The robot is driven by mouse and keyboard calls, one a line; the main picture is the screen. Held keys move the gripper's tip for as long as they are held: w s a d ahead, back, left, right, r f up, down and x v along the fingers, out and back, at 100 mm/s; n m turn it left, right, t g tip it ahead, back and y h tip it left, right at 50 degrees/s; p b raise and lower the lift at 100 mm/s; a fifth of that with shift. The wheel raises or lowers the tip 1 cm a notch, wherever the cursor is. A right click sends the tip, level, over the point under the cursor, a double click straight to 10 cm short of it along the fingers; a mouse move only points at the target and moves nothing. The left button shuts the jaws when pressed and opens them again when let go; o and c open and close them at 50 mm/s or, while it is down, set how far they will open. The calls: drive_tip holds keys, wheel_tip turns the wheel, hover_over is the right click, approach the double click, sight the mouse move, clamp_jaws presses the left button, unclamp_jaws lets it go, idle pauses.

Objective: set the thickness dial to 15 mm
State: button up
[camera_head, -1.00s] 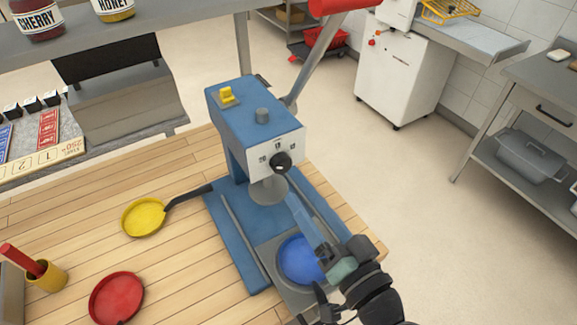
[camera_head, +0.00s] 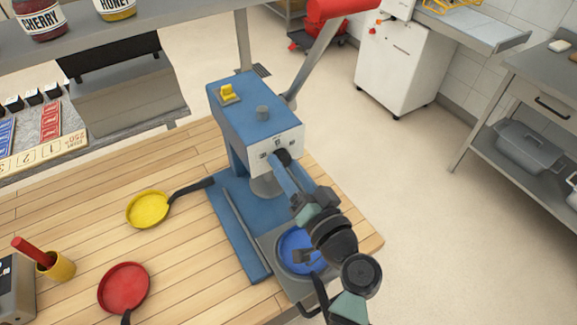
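The blue press machine (camera_head: 240,110) stands on the wooden counter, with a white front panel. The black thickness dial (camera_head: 284,156) sits on that panel with small marks around it. Its pointer and most of the numbers are hidden or too small to read. My gripper (camera_head: 279,163) is at the dial's front-left edge, its blue end overlapping the knob in the picture. I cannot tell whether it touches or grips the knob, or whether its fingers are open.
A blue round piece (camera_head: 292,250) lies on the machine's lower plate beneath my arm. The lever with a red handle (camera_head: 330,8) rises behind. A yellow pan (camera_head: 148,209) and a red pan (camera_head: 124,287) lie to the left. A yellow switch (camera_head: 229,91) is on top.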

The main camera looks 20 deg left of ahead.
clamp_jaws()
drive_tip(key=shift+m, duration=0.3)
drive_tip(key=m+p, duration=0.1)
drive_tip(key=m, duration=0.4)
drive_tip(key=shift+r+m, duration=0.1)
drive_tip(key=shift+m, duration=0.2)
drive_tip(key=m+p, duration=0.2)
drive_tip(key=m, duration=0.3)
drive_tip(key=shift+d+g, duration=0.1)
drive_tip(key=shift+g, duration=0.2)
drive_tip(key=shift+m, duration=0.3)
drive_tip(key=shift+o, duration=2.3)
unclamp_jaws()
